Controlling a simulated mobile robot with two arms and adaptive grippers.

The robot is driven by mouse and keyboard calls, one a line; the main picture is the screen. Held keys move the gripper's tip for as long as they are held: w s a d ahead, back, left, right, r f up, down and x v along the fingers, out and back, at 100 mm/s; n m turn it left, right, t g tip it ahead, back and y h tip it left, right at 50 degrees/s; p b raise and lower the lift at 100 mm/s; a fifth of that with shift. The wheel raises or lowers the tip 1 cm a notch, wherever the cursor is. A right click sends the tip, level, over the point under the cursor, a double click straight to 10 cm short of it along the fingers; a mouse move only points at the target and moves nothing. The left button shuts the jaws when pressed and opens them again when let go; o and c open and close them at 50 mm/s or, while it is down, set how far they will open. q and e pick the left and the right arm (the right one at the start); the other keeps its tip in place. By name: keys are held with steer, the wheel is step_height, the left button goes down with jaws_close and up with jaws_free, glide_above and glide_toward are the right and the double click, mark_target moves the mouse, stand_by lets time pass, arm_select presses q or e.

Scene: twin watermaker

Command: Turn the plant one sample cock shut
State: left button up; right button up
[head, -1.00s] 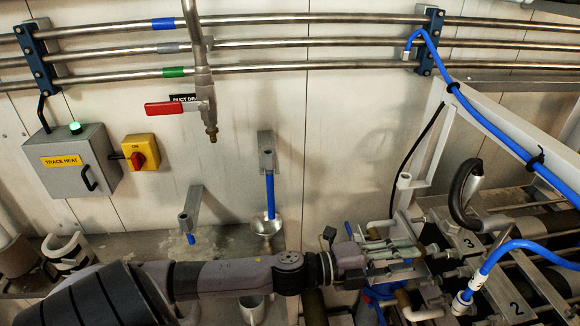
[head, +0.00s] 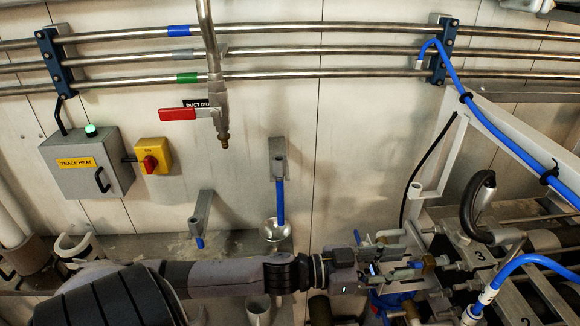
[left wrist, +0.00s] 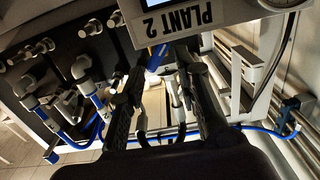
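My left gripper (head: 405,262) reaches in among pipework at the lower right in the head view. In the left wrist view its two dark fingers stand apart, open, and small fittings show between and beyond them (left wrist: 166,108). A small blue lever (head: 357,237) stands just behind the gripper. A brass fitting (head: 429,262) is close to the fingertips. I cannot tell which of these parts belongs to the plant one sample cock, or whether a finger touches it. The left wrist view shows a "PLANT 2" label (left wrist: 180,20) and a blue part (left wrist: 157,57) near the fingers. My right gripper is out of view.
A red-handled valve (head: 178,114) hangs on the wall by a drain label. A grey trace heat box (head: 85,163) and yellow switch box (head: 153,155) are at left. Blue hoses (head: 500,132) and racks crowd the right.

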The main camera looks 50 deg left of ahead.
arm_select(q)
steer(key=b+v, duration=0.2)
steer(key=v, duration=1.3)
steer(key=w+a+f+n+y+b, duration=0.1)
steer(key=a+f+n+y, duration=0.1)
steer(key=a+f+y, duration=0.3)
steer(key=w+a+f+n+y+b, duration=0.1)
steer(key=a+f+n+y, duration=0.2)
steer(key=f, duration=1.1)
steer(key=shift+a+n+y, duration=0.3)
steer(key=shift+a+y, duration=0.7)
steer(key=shift+a, duration=0.2)
steer(key=shift+w+r, duration=0.1)
